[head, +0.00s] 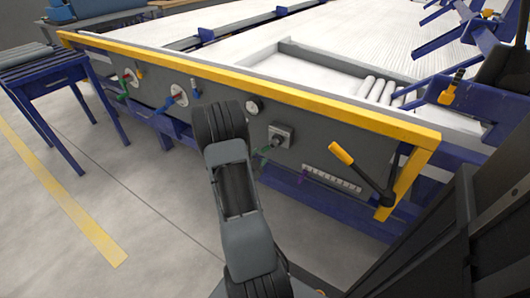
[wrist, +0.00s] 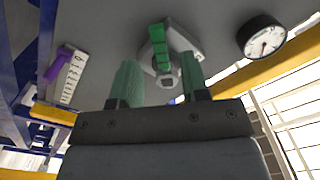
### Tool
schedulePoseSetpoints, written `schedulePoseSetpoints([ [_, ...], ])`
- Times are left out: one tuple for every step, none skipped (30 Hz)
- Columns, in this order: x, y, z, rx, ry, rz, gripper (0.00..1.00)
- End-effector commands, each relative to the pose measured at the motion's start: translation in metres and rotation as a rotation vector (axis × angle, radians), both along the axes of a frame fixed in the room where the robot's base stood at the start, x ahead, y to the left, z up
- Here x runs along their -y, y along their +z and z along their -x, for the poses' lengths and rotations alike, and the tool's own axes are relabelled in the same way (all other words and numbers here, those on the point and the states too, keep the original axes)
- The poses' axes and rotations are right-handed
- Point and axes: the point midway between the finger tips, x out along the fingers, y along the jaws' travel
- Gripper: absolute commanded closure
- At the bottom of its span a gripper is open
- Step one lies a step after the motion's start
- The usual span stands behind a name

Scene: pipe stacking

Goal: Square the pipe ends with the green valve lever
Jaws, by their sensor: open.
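The green valve lever (wrist: 158,36) sits on a grey valve body (wrist: 180,42) on the panel in the wrist view. In the head view the valve body (head: 281,137) is right of my arm, with a small green part (head: 268,150) at its lower left. My gripper (wrist: 158,78) has two green fingers, open and apart, pointing at the panel. The lever shows between and beyond the fingertips; I cannot tell whether they touch it.
A round gauge (wrist: 263,38) is right of the valve in the wrist view; a purple slider (wrist: 58,65) is at left. White pipes (head: 378,90) lie behind.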

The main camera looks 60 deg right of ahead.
Motion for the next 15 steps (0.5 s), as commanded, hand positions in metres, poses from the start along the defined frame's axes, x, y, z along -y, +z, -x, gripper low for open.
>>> schedulePoseSetpoints([
  [0.009,-0.002,0.001,0.002,-0.004,0.0,0.58],
  [0.014,-0.002,0.001,0.001,-0.003,0.0,0.58],
  [0.02,-0.001,0.001,0.001,-0.003,0.001,0.58],
  [0.023,-0.001,0.001,0.001,-0.003,0.0,0.58],
  [0.027,-0.002,0.001,0.001,-0.001,0.0,0.58],
  [0.032,-0.001,0.0,0.001,-0.001,0.0,0.58],
  [0.035,-0.001,0.0,0.001,-0.001,0.0,0.58],
  [0.037,-0.001,0.001,0.0,-0.002,-0.001,0.58],
  [0.04,-0.001,0.0,0.0,-0.001,-0.001,0.58],
  [0.042,-0.001,0.0,0.0,0.0,-0.001,0.58],
  [0.044,-0.001,0.0,0.0,0.001,-0.001,0.58],
  [0.046,-0.001,0.0,0.0,0.001,-0.001,0.58],
  [0.047,-0.001,0.0,-0.001,0.001,-0.001,0.58],
  [0.048,-0.001,0.0,-0.001,0.001,-0.001,0.58],
  [0.048,0.0,0.0,-0.001,0.001,-0.001,0.58],
])
